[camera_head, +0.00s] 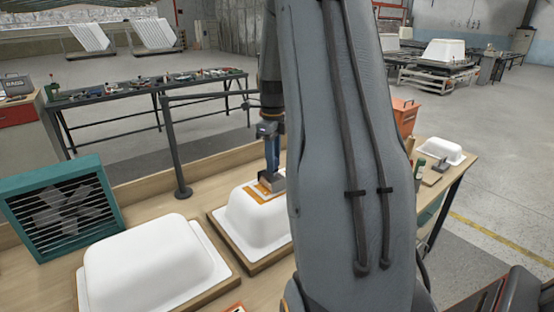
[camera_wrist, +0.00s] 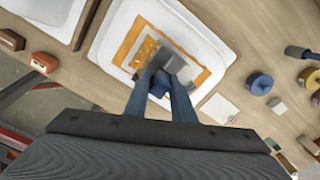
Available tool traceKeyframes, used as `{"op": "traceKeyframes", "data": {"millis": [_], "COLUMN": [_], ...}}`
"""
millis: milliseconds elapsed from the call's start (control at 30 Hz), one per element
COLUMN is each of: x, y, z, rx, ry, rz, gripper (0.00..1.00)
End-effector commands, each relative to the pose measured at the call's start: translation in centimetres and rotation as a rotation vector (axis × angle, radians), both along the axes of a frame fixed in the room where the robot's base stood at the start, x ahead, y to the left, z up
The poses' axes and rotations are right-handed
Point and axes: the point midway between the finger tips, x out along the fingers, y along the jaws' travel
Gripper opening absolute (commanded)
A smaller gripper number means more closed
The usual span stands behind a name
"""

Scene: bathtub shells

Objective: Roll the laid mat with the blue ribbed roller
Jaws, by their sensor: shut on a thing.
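My gripper (camera_head: 271,172) points down over the middle white tub shell (camera_head: 250,222), its blue fingers shut on a grey, flat-faced tool (camera_wrist: 181,58). The fingers hide much of this tool, and I cannot make out blue ribs on it. The laid mat (camera_head: 249,192) lies on the shell's top; in the wrist view it shows as a pale patch with an orange border (camera_wrist: 203,77). The tool is over the mat's middle and looks to be at or very near its surface; contact is hard to tell. A dark blue-handled tool (camera_wrist: 299,52) lies on the bench at right.
A second white shell (camera_head: 150,262) stands at left, beside a teal fan box (camera_head: 62,207). A grey post (camera_head: 178,150) rises behind.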

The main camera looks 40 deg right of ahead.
Motion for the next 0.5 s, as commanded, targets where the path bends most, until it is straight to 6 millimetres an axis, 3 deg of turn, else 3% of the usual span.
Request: {"op": "traceKeyframes", "data": {"millis": [233, 500], "x": [0.1, 0.2], "y": [2.1, 2.9], "z": [0.2, 0.3], "rx": [0.001, 0.0], "ry": [0.002, -0.001], "rz": [0.002, 0.0], "gripper": [0.0, 0.0]}}
